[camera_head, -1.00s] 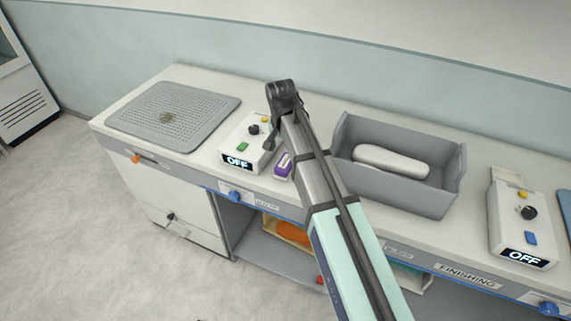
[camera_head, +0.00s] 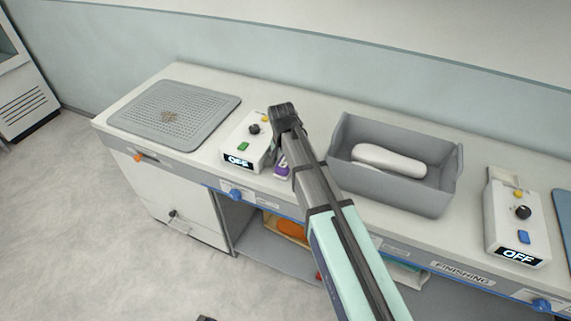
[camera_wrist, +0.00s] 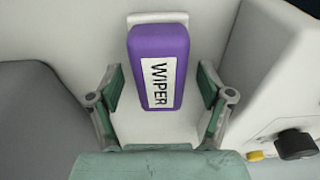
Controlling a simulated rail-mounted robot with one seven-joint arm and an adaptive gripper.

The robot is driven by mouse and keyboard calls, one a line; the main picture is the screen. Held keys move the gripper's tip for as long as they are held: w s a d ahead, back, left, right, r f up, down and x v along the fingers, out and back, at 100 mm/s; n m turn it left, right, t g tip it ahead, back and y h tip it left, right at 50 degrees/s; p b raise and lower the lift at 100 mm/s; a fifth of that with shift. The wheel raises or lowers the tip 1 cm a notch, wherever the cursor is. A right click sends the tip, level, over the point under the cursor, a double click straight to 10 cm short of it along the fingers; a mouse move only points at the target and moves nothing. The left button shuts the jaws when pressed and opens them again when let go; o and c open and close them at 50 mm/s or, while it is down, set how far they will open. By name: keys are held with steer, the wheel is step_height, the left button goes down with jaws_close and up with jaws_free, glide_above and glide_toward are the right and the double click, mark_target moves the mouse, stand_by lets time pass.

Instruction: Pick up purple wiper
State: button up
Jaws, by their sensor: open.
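The purple wiper (camera_wrist: 159,68) carries a white label reading "WIPER" and sits on a white base at the bench surface. In the head view the wiper (camera_head: 281,168) shows only partly, beside the left control box, with my arm covering the rest. My gripper (camera_wrist: 160,95) is open in the wrist view, with one green-padded finger on each side of the wiper's lower part. Gaps show between the fingers and the wiper, so it is not held. In the head view my gripper's fingers are hidden by my arm.
A control box (camera_head: 246,142) reading OFF stands close on the wiper's left in the head view. A grey bin (camera_head: 398,193) with a pale insole form (camera_head: 388,160) stands to the right. A perforated grey mat (camera_head: 208,125) lies at the far left. Another OFF box (camera_head: 517,225) is at right.

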steer(key=c, duration=1.2)
steer(key=shift+r, duration=0.15)
steer(key=shift+c, duration=0.2)
step_height(320, 180, up, 20)
steer(key=b, duration=0.4)
steer(key=shift+o, duration=0.6)
